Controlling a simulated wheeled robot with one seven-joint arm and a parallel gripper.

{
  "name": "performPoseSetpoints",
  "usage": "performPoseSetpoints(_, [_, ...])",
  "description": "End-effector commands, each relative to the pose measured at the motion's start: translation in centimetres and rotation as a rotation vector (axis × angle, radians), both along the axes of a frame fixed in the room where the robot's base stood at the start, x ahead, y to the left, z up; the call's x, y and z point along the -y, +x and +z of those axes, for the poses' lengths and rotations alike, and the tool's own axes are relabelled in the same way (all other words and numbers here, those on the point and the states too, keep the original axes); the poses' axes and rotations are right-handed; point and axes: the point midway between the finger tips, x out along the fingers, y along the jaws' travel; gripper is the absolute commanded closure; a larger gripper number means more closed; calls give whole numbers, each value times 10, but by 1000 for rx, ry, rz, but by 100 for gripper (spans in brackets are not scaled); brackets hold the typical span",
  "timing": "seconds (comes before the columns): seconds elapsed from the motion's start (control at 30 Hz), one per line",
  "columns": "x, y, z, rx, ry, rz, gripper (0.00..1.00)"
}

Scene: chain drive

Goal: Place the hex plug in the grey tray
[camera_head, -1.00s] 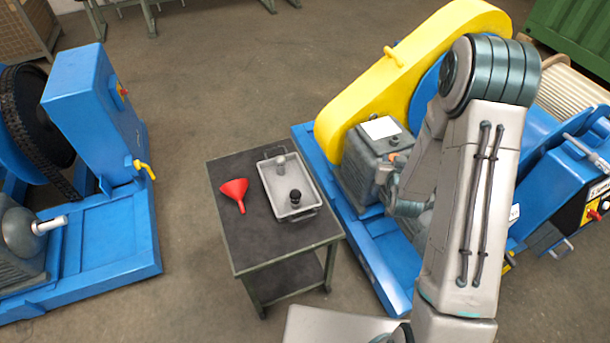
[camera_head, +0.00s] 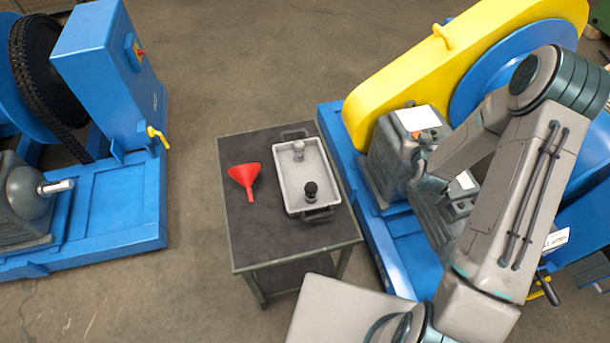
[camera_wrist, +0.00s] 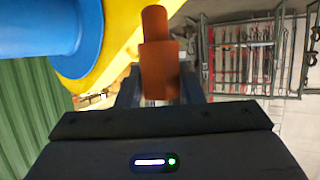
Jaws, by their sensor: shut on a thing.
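The grey tray (camera_head: 288,196) lies on a small dark cart, with a light grey knobbed piece and a black-topped piece in it. In the wrist view, my gripper (camera_wrist: 160,88) is shut on an orange-brown stepped plug (camera_wrist: 158,55), which I take to be the hex plug. Its narrower end points away from the gripper, and its hex shape is not clear. In the head view, a small orange spot (camera_head: 417,135) shows at my gripper beside the grey gear housing, right of the tray and apart from it.
A red funnel (camera_head: 244,178) lies on the cart top (camera_head: 240,225) left of the tray. The blue machine frame with the yellow chain guard (camera_head: 440,65) stands close on the right. Another blue machine (camera_head: 115,75) stands at left. Floor between is clear.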

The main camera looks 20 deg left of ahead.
Motion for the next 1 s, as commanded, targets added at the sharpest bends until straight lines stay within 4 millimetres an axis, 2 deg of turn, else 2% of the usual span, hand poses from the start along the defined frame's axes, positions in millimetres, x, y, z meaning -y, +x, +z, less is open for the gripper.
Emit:
performPoseSetpoints(0.03, [-1,6,-25,0,6,13,88])
performPoseSetpoints(0.4, [-39,27,-79,-2,12,189,88])
performPoseSetpoints(0.77, [-79,38,-109,-1,15,382,88])
performPoseSetpoints(1.0, [-114,44,-126,1,12,561,88])
